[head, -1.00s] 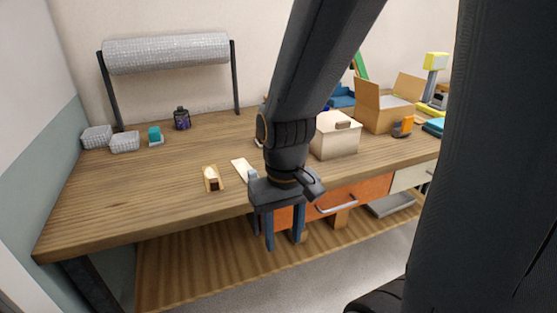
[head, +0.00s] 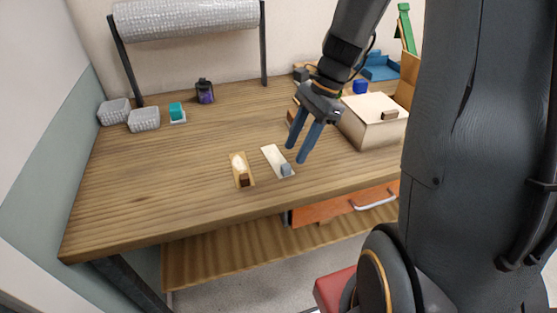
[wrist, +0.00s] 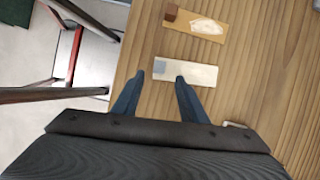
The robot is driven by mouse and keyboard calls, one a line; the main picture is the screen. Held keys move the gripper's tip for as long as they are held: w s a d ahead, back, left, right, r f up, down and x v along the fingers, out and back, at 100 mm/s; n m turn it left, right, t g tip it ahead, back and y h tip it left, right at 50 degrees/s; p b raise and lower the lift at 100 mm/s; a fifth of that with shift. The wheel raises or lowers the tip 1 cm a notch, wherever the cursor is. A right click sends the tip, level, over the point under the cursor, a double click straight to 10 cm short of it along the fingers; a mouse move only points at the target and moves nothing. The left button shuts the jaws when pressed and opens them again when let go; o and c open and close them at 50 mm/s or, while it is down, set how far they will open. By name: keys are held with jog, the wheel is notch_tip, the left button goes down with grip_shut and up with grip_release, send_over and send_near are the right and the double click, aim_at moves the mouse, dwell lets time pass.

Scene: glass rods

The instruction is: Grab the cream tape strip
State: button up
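The cream tape strip (head: 275,157) lies flat on the wooden table near its front edge, with a grey-blue block at its near end. It also shows in the wrist view (wrist: 195,74), just beyond my fingertips. My gripper (head: 299,154) is open and empty, above the table to the right of the strip in the head view. In the wrist view my gripper (wrist: 160,78) has its two fingers apart, pointing at the strip's grey end. A tan strip (head: 239,166) with a brown block and a pale patch lies to the left of the cream one.
A cream box (head: 372,125) with a brown handle stands to the right. Two grey baskets (head: 144,119), a teal item (head: 176,111) and a dark purple container (head: 204,92) stand at the back left. The table's left part is clear.

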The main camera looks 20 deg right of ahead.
aim_at(287, 165)
jog(key=shift+p+x, duration=0.45)
jog(key=shift+x, duration=2.3)
jog(key=shift+s+a+r, duration=0.1)
jog(key=shift+a+r, duration=0.05)
jog(key=shift+a, duration=0.05)
grip_shut()
jog(key=shift+r, duration=0.1)
